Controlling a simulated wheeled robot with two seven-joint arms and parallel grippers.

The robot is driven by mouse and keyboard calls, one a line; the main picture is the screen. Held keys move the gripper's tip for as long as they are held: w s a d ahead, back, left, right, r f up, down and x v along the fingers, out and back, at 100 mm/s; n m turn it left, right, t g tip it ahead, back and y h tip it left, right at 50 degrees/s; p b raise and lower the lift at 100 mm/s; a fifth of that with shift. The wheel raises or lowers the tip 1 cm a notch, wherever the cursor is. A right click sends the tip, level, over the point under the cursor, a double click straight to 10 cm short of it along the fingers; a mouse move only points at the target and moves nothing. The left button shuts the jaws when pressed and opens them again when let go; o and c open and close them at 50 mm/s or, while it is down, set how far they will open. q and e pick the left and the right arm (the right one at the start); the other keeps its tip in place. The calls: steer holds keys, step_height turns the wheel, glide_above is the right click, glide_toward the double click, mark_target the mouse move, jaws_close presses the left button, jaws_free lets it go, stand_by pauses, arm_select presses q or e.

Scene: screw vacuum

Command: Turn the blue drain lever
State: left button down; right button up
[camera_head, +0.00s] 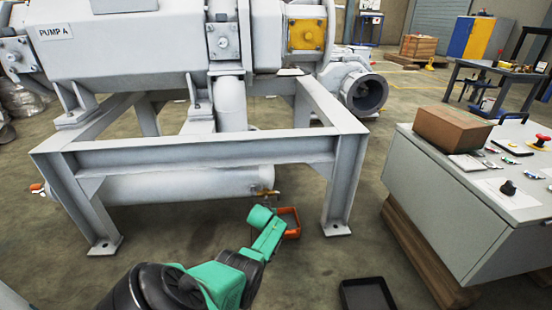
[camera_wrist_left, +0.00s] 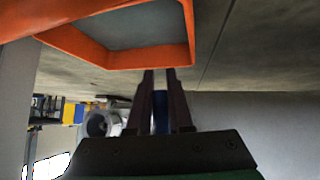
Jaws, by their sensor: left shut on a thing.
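The blue drain lever (camera_wrist_left: 160,112) shows as a narrow blue piece between the two dark fingers of my left gripper (camera_wrist_left: 160,76) in the left wrist view. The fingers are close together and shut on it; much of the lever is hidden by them. In the head view, a small brass-coloured valve (camera_head: 265,193) sits at the right end of the low pipe (camera_head: 180,185) under the pump frame. My green left arm reaches up just below this valve, and its own wrist hides the fingers and lever there. My right gripper is not in view.
An orange tray (camera_head: 297,233) stands on the floor beside my left wrist; its rim (camera_wrist_left: 120,58) also shows close in the wrist view. The grey pump frame (camera_head: 200,152) stands over the pipe. A black tray (camera_head: 345,287) lies nearer, and a control console (camera_head: 440,185) stands right.

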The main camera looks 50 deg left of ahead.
arm_select(q)
steer(key=shift+s+a+f+m+g+y, duration=0.1)
steer(key=shift+s+a+m+g+y, duration=0.2)
steer(key=shift+s+g, duration=0.25)
steer(key=c, duration=0.8)
jaws_free()
steer(key=shift+c, duration=0.2)
steer(key=shift+w, duration=0.1)
